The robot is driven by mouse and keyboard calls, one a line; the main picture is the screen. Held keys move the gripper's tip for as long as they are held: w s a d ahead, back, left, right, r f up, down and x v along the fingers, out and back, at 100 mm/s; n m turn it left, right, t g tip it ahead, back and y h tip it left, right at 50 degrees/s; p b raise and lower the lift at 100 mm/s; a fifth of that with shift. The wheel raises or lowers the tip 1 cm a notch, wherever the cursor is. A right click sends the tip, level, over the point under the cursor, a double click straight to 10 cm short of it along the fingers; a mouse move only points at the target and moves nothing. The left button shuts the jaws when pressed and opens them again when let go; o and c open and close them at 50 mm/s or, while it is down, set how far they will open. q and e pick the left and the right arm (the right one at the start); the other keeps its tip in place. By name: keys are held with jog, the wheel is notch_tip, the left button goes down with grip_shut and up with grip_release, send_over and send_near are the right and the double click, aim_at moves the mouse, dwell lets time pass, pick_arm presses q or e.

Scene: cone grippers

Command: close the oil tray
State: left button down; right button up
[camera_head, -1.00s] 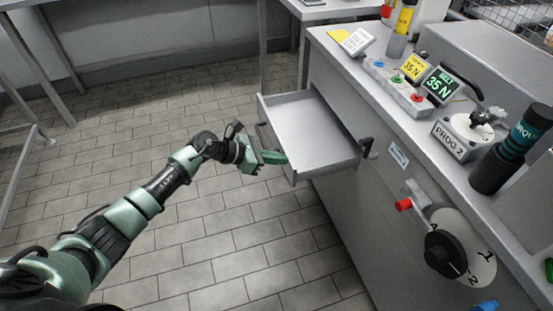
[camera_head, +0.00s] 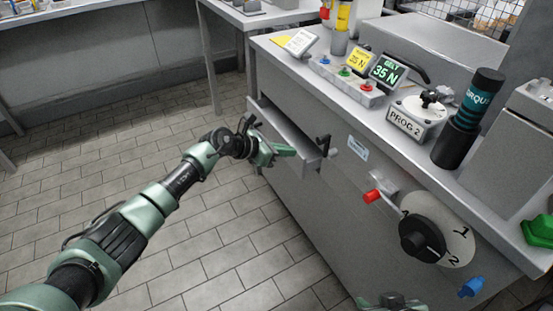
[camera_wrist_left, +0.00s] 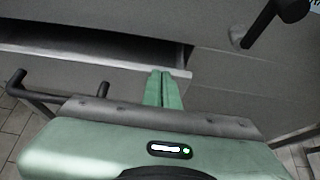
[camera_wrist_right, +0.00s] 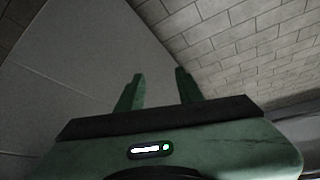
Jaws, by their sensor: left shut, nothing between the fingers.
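The oil tray (camera_head: 288,138) is a grey metal drawer in the front of the grey machine cabinet. It stands out only a little from the cabinet face. Its front also shows in the left wrist view (camera_wrist_left: 80,60), with a dark gap above it. My left gripper (camera_head: 288,150) is at the tray's front, its green fingers (camera_wrist_left: 163,90) together and empty. They overlap the tray's front edge in the left wrist view; I cannot tell if they touch it. My right gripper (camera_wrist_right: 160,92) has its fingers apart with nothing between them. Only its top shows low in the head view (camera_head: 392,302).
A black crank handle (camera_head: 323,145) sits right of the tray. A red knob (camera_head: 372,196), a black dial (camera_head: 422,240) and a blue knob (camera_head: 472,287) stand out from the cabinet front. The tiled floor (camera_head: 150,150) left of the cabinet is clear.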

jog(key=shift+w+a+r+t+y+b, duration=0.1)
jog(key=shift+w+a+r+t, duration=0.2)
jog(key=shift+w, duration=0.35)
jog(key=shift+w+a+r+t+y+b, duration=0.15)
jog(key=shift+w+r+t, duration=0.3)
jog(key=shift+w, duration=0.25)
jog(key=shift+w+a+r+t+y+b, duration=0.1)
jog(key=shift+w+a+r+t, duration=0.2)
jog(key=shift+w, duration=0.35)
